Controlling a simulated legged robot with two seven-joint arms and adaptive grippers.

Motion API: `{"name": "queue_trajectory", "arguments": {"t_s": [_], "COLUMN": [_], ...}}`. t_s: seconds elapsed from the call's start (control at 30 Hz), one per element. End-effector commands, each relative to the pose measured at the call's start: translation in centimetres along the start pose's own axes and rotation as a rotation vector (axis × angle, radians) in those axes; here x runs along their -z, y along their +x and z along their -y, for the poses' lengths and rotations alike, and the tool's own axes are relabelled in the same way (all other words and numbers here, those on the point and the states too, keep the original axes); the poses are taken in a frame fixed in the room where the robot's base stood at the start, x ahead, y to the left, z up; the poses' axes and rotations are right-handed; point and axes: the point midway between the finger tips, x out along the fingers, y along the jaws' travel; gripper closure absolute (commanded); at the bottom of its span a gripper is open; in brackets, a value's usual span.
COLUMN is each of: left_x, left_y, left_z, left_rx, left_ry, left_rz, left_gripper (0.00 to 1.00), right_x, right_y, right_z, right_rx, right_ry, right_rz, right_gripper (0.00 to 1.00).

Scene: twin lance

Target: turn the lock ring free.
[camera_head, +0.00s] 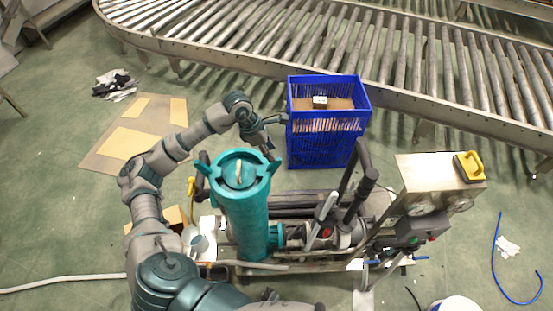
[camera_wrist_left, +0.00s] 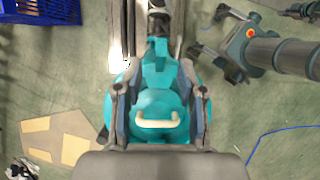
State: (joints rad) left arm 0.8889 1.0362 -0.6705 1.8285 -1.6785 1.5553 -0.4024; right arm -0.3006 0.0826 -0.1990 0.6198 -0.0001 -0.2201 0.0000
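A teal upright cylinder (camera_head: 246,222) has a wide teal lock ring (camera_head: 217,181) with protruding lugs at its top. A pale handle (camera_head: 239,172) crosses the cap inside the ring; it also shows in the left wrist view (camera_wrist_left: 157,122). My left gripper (camera_head: 267,142) is at the far side of the ring. In the left wrist view its fingers (camera_wrist_left: 160,65) are spread wide, with teal parts between and below them. I cannot tell whether they touch the ring.
A blue crate (camera_head: 328,125) with a small box inside stands behind the cylinder. Pipes, levers and a gauge panel (camera_head: 437,185) lie to the right. A roller conveyor (camera_head: 400,60) spans the back. Cardboard (camera_head: 130,140) lies on the floor at left.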

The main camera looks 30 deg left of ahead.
Motion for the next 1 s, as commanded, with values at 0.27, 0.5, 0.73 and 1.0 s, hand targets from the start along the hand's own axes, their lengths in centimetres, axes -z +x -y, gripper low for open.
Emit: {"name": "queue_trajectory", "arguments": {"t_s": [0.27,0.5,0.73,1.0], "left_x": [0.0,0.1,0.1,0.0], "left_y": [4.8,6.0,6.0,6.0], "left_z": [0.0,0.0,0.0,0.0], "left_rx": [0.002,0.001,0.001,0.001], "left_ry": [0.0,0.0,0.0,0.001], "left_rz": [0.001,0.002,0.002,0.002], "left_gripper": [0.6,0.6,0.68,1.0], "right_x": [0.1,0.2,0.2,0.2], "right_y": [-0.5,-0.5,-0.5,-0.5], "right_z": [0.3,0.5,0.5,0.4], "right_rx": [0.003,0.005,0.005,0.005], "right_ry": [0.002,0.002,0.001,0.0], "right_rz": [-0.001,-0.002,-0.002,-0.003], "right_gripper": [1.0,1.0,1.0,1.0]}}
